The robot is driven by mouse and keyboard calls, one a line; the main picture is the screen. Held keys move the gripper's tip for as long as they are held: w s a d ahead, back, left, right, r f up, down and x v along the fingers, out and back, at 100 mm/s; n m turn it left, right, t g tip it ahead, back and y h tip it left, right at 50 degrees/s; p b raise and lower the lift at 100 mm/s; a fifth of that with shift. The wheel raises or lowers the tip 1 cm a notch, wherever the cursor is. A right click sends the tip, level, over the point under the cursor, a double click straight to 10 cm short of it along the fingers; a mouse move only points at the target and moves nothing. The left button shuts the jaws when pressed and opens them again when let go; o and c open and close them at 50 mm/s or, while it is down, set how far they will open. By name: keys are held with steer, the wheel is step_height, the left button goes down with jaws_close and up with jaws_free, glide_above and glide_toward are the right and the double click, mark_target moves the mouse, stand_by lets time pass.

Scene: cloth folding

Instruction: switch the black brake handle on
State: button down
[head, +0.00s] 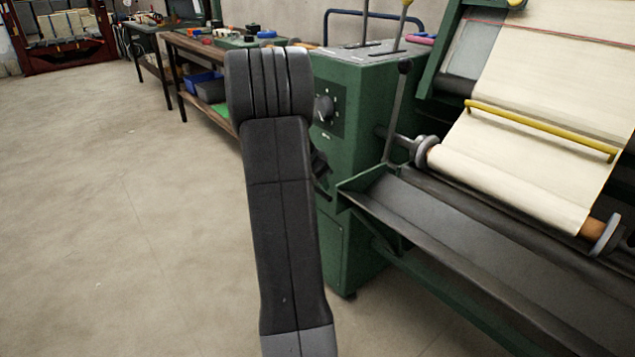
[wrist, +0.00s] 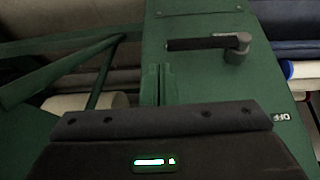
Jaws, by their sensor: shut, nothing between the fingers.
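The black brake handle (wrist: 195,43) shows in the wrist view on a green panel. It lies sideways, its dark grip pointing left from a grey hub at its right end. White letters reading OFF (wrist: 281,117) are on the panel below and right of the hub. My gripper (wrist: 159,68) is shut and empty, its narrow fingertips below the handle's grip in the picture and apart from it. In the head view my arm hides part of the green machine cabinet (head: 355,120), and I cannot make out the handle there.
The cabinet has a dial (head: 323,108) and upright levers. To its right are a cloth roll (head: 540,110), a yellow bar (head: 540,130) and a long dark trough (head: 440,225). A workbench (head: 185,55) stands behind left. The floor (head: 90,200) at left is clear.

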steer(key=s+r, duration=0.2)
steer(key=s, duration=0.3)
steer(key=shift+s+d+r+p, duration=0.3)
steer(key=shift+s+p, duration=0.1)
steer(key=shift+p, duration=0.05)
steer(key=shift+w+f, duration=0.1)
